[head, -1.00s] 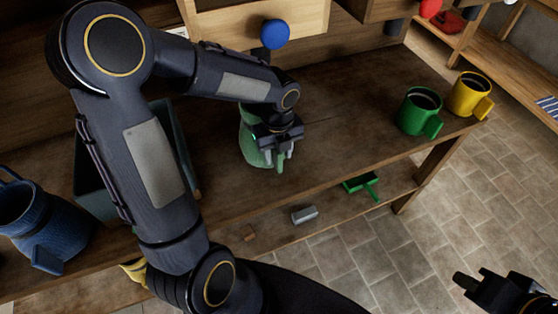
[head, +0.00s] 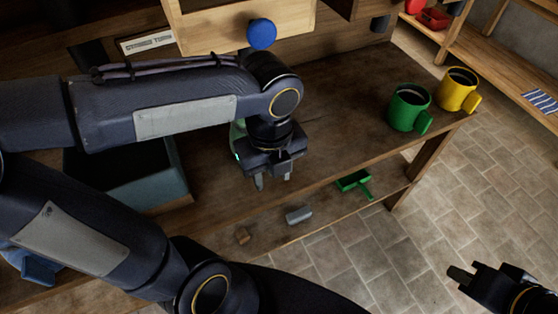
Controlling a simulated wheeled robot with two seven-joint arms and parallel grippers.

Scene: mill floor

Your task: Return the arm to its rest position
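My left gripper (head: 272,178) hangs above the front part of the wooden workbench (head: 335,100). Its two fingers point down with a gap between them and nothing visible in the gap. A pale green object (head: 236,133) shows only as a sliver at the gripper's left side; the gripper and wrist hide most of it. I cannot tell whether they touch. My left arm reaches across the bench from the left. My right gripper (head: 462,277) is at the lower right edge over the tiled floor, too dark and edge-on to tell its opening.
A green mug (head: 409,108) and a yellow mug (head: 457,90) stand at the bench's right end. A blue-grey bin (head: 150,185) sits behind my arm. A blue knob (head: 262,33) sticks out above the bench. A green scoop-like item (head: 353,181) and a grey block (head: 299,215) lie on the lower shelf.

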